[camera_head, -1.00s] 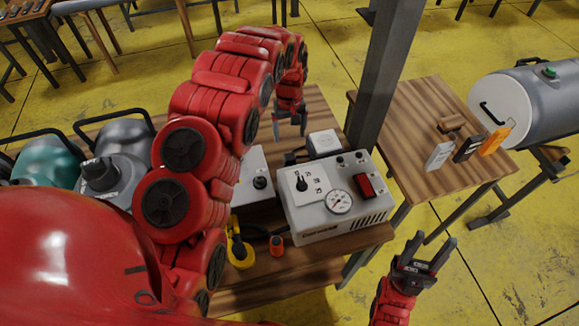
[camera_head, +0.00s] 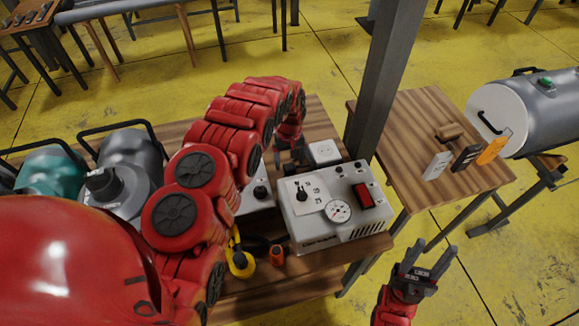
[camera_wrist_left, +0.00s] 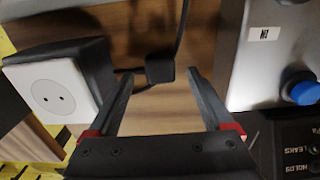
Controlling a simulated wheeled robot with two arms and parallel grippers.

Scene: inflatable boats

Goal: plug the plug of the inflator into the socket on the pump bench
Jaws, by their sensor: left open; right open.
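The white two-hole socket (camera_head: 323,152) stands on the wooden pump bench (camera_head: 312,118), behind a grey box with dial, gauge and red switch, which looks like the inflator (camera_head: 335,222). In the left wrist view the socket (camera_wrist_left: 55,98) is at the left, its face toward the camera. A small black plug (camera_wrist_left: 160,68) on a dark cable lies between and just beyond my left fingertips, not gripped. My left gripper (camera_wrist_left: 161,80) is open; in the head view it is partly hidden by its arm, left of the socket. My right gripper (camera_head: 432,256) is open and empty, right of the bench.
A grey post (camera_head: 383,85) rises close to the right of the socket. A side table (camera_head: 425,125) holds small boxes. An orange-capped item (camera_head: 277,254) and yellow tool (camera_head: 240,262) lie in front. Grey and teal pumps (camera_head: 128,160) stand at the left.

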